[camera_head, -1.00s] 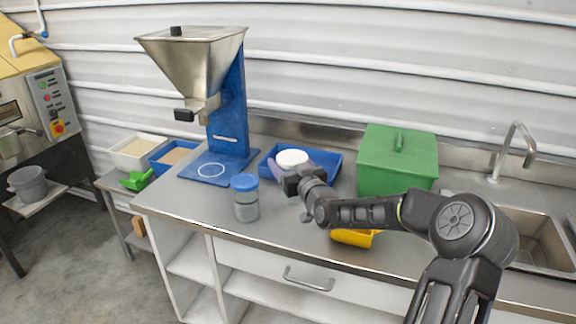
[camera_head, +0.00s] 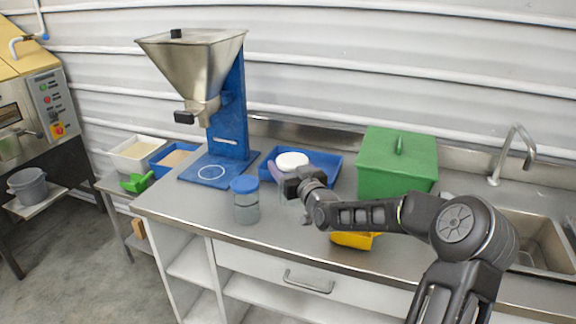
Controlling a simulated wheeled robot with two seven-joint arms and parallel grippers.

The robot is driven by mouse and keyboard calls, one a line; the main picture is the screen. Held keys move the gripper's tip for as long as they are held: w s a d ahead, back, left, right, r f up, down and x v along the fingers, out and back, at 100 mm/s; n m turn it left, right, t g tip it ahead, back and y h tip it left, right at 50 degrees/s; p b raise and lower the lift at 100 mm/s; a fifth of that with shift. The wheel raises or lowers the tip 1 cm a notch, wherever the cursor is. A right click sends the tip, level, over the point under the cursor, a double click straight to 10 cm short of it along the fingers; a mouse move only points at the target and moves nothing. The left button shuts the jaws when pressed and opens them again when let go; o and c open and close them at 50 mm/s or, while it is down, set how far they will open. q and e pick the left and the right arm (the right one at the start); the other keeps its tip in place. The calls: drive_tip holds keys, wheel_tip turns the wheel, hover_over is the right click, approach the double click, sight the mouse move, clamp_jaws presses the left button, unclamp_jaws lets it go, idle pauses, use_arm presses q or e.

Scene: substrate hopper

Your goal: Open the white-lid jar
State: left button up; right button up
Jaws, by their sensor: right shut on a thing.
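The white lid (camera_head: 292,160) shows at the front of the blue tray, just beyond my right gripper (camera_head: 285,180). My right gripper comes in from the right and is shut at the lid. The gripper and its wrist hide its fingertips and most of the jar below; a faint clear patch beneath the gripper may be the jar's body. I cannot tell whether the lid still sits on the jar. A clear jar with a blue lid (camera_head: 245,200) stands upright on the counter, left of the gripper. My left gripper is not in view.
A steel hopper (camera_head: 195,65) on a blue stand is at the back left. A blue tray (camera_head: 328,165) lies behind the gripper. A green lidded box (camera_head: 397,165) stands to the right, a yellow scoop (camera_head: 352,240) under my arm, a sink (camera_head: 540,235) at far right.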

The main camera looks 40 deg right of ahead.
clamp_jaws()
drive_tip(key=shift+r, duration=0.1)
drive_tip(key=shift+s+d+r+h, duration=0.15)
drive_tip(key=shift+r+h, duration=0.15)
drive_tip(key=shift+r, duration=0.3)
drive_tip(key=shift+m+h, duration=0.5)
drive_tip(key=s+a+f, duration=0.2)
drive_tip(key=a+f, duration=0.1)
drive_tip(key=shift+a+f, duration=0.1)
drive_tip(key=shift+f, duration=0.05)
drive_tip(key=s+a+f+n+y, duration=0.1)
drive_tip(key=a+f, duration=0.2)
drive_tip(key=a, duration=0.6)
drive_tip(key=s+a+f+n+y, duration=0.1)
drive_tip(key=a+f+y, duration=0.1)
drive_tip(key=a, duration=0.6)
drive_tip(key=s+a+f+n+y, duration=0.1)
drive_tip(key=s+a+f+y, duration=0.1)
drive_tip(key=a+f, duration=0.3)
drive_tip(key=a, duration=0.4)
drive_tip(key=shift+a, duration=0.3)
